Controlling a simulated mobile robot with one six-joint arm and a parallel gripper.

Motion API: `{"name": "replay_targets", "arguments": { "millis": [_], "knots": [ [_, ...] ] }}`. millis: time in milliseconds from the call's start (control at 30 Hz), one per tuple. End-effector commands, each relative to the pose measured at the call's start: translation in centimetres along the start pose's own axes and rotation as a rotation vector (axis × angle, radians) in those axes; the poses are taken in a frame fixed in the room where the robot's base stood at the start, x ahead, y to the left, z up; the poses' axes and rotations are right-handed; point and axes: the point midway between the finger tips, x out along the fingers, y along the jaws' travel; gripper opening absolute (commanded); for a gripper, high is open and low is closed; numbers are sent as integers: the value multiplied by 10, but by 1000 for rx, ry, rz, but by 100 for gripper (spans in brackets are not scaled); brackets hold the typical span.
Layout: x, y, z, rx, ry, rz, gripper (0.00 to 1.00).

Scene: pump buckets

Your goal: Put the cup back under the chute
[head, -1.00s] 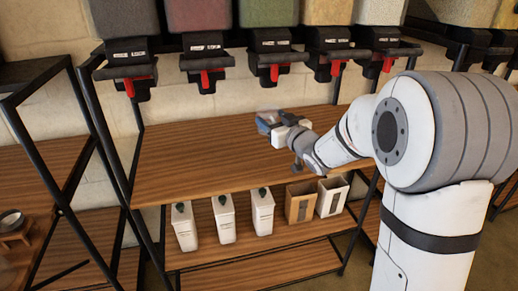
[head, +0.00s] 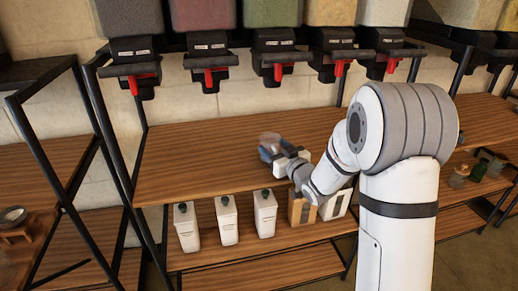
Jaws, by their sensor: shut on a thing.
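A clear, bluish cup (head: 270,143) is in my gripper (head: 281,151), above the upper wooden shelf (head: 190,166) near its middle. My gripper is shut on the cup; its fingers are partly hidden by the gripper body. I cannot tell whether the cup touches the shelf. Several black chutes with red levers hang above the shelf in a row, under coloured bins. The middle chute (head: 278,58) is above and behind the cup, with a wide gap between them. Chutes also hang at the left (head: 135,68) and right (head: 335,55).
White containers (head: 227,220) and a wooden box (head: 301,204) stand on the lower shelf. A black metal frame (head: 108,150) borders the shelf on the left. The left part of the upper shelf is clear. Small jars (head: 478,170) stand at the far right.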

Motion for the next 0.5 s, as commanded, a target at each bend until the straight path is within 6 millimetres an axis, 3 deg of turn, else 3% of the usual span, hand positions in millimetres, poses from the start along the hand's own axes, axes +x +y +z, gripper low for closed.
{"name": "replay_targets", "arguments": {
  "millis": [133, 167, 400, 500],
  "knots": [
    [0, 0, 4, 0, 0, 1, 27],
    [0, 0, 4, 1, 0, 1, 60],
    [0, 1, 3, 1, 0, 1, 80],
    [0, 1, 3, 1, 0, 1, 81]
  ]
}}
